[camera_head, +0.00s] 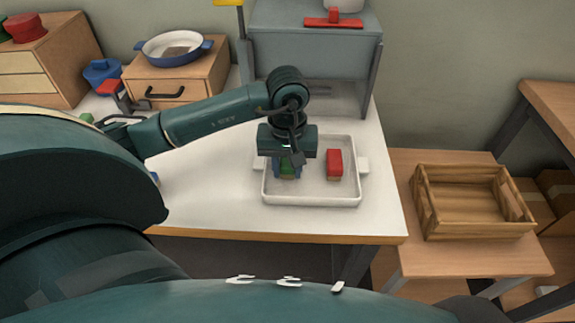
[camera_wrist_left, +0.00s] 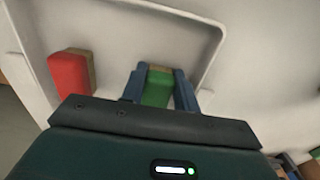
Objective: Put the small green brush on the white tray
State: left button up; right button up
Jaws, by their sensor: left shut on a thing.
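The white tray (camera_head: 312,200) lies on the white table, and its rim also shows in the left wrist view (camera_wrist_left: 212,50). My left gripper (camera_head: 287,172) points down over the left part of the tray. It is shut on the small green brush (camera_wrist_left: 157,88), which has a tan bristle end and sits between the blue fingers. In the head view the green brush (camera_head: 287,170) is mostly hidden by the gripper. I cannot tell whether it touches the tray floor. A red brush (camera_head: 334,164) lies in the tray to the right, apart from the gripper. My right gripper is not in view.
A grey stand (camera_head: 315,45) with a red item on it is behind the tray. A wooden drawer box (camera_head: 175,80) with a blue pan stands at the back left. A wooden crate (camera_head: 470,205) sits on a lower table to the right. The table's front is clear.

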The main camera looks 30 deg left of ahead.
aim_at(287, 166)
pick_arm(q)
jog(key=shift+f, duration=0.15)
jog(key=o, duration=1)
jog(key=shift+c, duration=0.2)
jog(key=shift+r, duration=0.35)
notch_tip(287, 166, up, 12)
jog(key=shift+f, duration=0.15)
